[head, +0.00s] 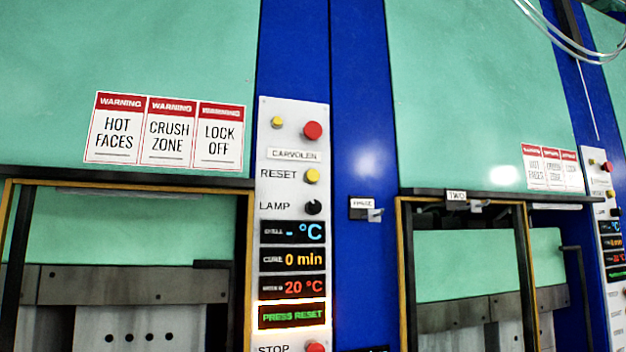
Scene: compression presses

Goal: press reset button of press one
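A white control panel (265,222) stands on the blue column right of the left-hand press. Its yellow reset button (312,176) sits beside the word RESET. A black lamp knob (313,207) is just below it. A lit display (291,316) reads PRESS RESET in green, under displays showing "- °C", "0 min" and "20 °C". The left-hand press (120,285) shows no number in view; the press to its right has a sign reading TWO (456,196). Neither of my grippers is in view.
A red button (313,131) and a small yellow button (277,122) top the panel. A red stop button (315,348) is cut off below. Yellow-edged guard frames (246,270) front the presses.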

